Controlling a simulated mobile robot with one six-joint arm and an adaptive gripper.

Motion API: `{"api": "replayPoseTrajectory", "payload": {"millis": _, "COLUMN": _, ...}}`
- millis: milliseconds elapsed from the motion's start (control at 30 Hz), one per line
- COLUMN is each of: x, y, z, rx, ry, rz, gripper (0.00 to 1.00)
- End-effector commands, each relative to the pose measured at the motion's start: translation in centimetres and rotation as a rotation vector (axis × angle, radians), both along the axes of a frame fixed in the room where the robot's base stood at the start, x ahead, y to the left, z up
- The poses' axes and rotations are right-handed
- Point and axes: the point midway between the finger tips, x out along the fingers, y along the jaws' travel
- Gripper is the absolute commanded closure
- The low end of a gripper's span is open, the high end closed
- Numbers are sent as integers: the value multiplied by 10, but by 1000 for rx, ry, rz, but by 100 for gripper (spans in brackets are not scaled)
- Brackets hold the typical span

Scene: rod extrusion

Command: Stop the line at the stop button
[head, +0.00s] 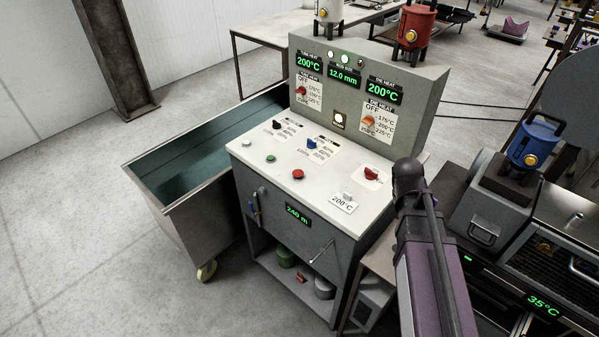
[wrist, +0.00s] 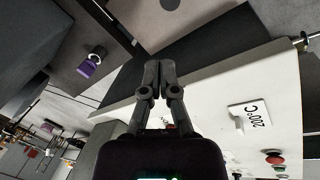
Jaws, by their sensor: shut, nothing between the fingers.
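The control console (head: 240,149) stands in the middle of the head view. A red round button (head: 298,174) sits near the front edge of its white top, with a green button (head: 271,158) to its left. In the wrist view, turned around, a red button (wrist: 274,160) shows at the lower right edge. My gripper (wrist: 158,66) is shut and empty, its fingertips together at the middle of the wrist view, apart from the red button. In the head view my arm is at the console's right side, and the fingers are not visible.
A red knob (head: 371,173) and a "200°C" card (head: 343,203) are on the console top's right side. Black and blue knobs (head: 312,143) stand further back. An upright panel (head: 420,90) rises behind. A dark bin (head: 160,195) is at left, machinery at right.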

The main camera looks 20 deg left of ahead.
Motion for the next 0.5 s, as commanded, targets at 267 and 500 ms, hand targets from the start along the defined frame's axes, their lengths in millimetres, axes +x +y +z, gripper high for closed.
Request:
{"api": "replayPoseTrajectory", "payload": {"millis": 267, "x": 50, "y": 85, "z": 21, "rx": -170, "ry": -59, "rz": 401, "gripper": 100}}
{"api": "replayPoseTrajectory", "payload": {"millis": 500, "x": 78, "y": 167, "z": 41, "rx": -332, "ry": -106, "rz": 739, "gripper": 100}}
